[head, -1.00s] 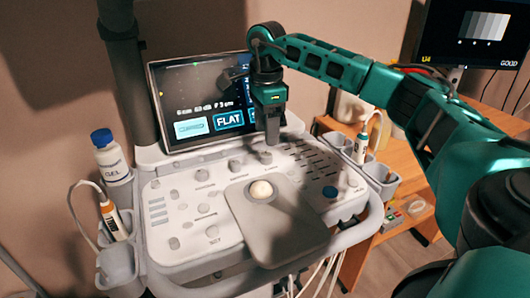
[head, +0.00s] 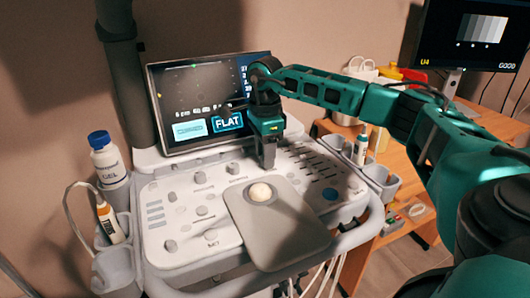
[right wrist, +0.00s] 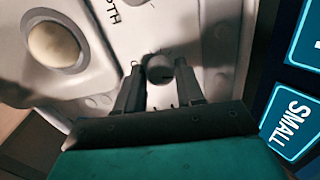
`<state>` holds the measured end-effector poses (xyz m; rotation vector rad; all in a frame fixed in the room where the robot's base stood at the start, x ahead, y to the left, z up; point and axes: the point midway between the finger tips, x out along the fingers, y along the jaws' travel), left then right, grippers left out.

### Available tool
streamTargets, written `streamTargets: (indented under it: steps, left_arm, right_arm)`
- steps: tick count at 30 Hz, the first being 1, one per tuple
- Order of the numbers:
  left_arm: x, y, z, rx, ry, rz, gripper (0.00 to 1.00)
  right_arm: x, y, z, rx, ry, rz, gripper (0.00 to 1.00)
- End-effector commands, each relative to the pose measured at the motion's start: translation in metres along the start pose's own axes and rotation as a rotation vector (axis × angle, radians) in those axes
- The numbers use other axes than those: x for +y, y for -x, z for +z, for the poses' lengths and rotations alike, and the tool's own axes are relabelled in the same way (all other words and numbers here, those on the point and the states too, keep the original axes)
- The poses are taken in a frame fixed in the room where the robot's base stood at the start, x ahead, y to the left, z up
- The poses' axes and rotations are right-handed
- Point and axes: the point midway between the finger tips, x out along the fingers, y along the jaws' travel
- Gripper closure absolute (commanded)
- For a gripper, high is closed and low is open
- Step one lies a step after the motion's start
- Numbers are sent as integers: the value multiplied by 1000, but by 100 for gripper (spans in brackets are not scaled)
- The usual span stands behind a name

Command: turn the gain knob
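The ultrasound console's control panel (head: 188,240) carries several grey knobs, whose labels are mostly too small to read. My right gripper (head: 267,165) points down at the back of the panel, below the screen, and hides the knob under it. In the right wrist view its two dark fingers (right wrist: 159,80) stand apart, one on each side of a round grey knob (right wrist: 159,68) with a dark mark. I cannot tell whether the fingers touch it, and its label is not readable. My left gripper is not in view.
The screen (head: 200,95) with a "FLAT" tile stands close behind the gripper. A pale trackball (head: 261,192) is in front of it. A gel bottle (head: 108,158) and a probe (head: 110,220) are at the left, another probe (head: 362,145) at the right.

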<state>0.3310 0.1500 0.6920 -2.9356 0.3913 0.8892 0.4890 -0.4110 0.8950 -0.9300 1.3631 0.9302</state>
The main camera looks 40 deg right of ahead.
Motion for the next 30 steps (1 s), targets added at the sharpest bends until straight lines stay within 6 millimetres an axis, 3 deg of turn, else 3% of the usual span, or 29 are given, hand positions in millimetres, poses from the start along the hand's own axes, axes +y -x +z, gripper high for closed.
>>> streamTargets:
  steps: [10,20,30]
  left_arm:
    - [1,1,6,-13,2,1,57]
    - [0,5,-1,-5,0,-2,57]
    - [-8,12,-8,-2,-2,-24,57]
  right_arm:
    - [0,0,0,0,0,0,97]
    - [0,2,0,1,-57,2,97]
    - [0,2,0,1,-278,3,97]
